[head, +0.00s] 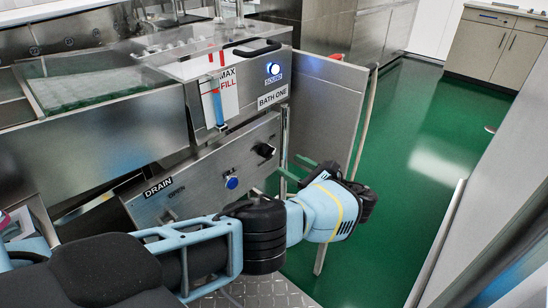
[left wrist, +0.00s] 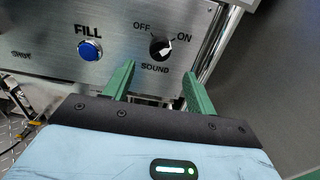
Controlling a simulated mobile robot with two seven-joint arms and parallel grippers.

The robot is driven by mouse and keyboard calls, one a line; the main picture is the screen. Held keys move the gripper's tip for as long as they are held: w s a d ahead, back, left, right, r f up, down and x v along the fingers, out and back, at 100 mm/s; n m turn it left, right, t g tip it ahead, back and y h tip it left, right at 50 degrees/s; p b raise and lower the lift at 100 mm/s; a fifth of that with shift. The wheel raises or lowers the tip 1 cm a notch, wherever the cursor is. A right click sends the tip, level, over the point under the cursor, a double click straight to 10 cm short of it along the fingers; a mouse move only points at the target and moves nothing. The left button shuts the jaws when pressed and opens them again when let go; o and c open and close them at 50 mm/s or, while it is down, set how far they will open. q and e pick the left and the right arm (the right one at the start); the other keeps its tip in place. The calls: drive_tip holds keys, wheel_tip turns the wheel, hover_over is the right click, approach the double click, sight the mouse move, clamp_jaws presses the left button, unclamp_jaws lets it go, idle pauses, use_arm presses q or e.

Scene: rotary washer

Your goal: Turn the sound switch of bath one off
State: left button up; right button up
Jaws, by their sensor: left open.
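The sound switch of bath one is a black rotary knob (head: 264,150) on the steel front panel, below the "BATH ONE" label. In the left wrist view the knob (left wrist: 160,48) sits above the word SOUND, with OFF at its upper left and ON at its right. Its pale pointer mark seems turned toward the ON side. My left gripper (head: 294,168) has green fingers and is open and empty, to the right of the knob in the head view. In the left wrist view the fingertips (left wrist: 158,70) are spread below the knob, apart from it. My right gripper is not in view.
A blue FILL button (left wrist: 90,50) is left of the knob. A lit button (head: 273,69) and a fill gauge (head: 217,103) are on the upper panel. A steel side panel (head: 325,105) stands behind the gripper. Green floor (head: 415,135) lies open to the right.

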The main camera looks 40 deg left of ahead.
sight(272, 155)
use_arm(q)
drive_tip(key=shift+w+a+p, duration=0.15)
drive_tip(key=shift+a, duration=1.8)
drive_tip(key=shift+w+a+p, duration=0.15)
drive_tip(key=shift+a, duration=1.75)
drive_tip(key=shift+c, duration=0.3)
drive_tip(key=c, duration=0.9)
drive_tip(key=shift+n, duration=0.3)
drive_tip(key=shift+w+n+b, duration=0.1)
drive_tip(key=shift+n+b, duration=1.4)
drive_tip(key=shift+n, duration=7.1)
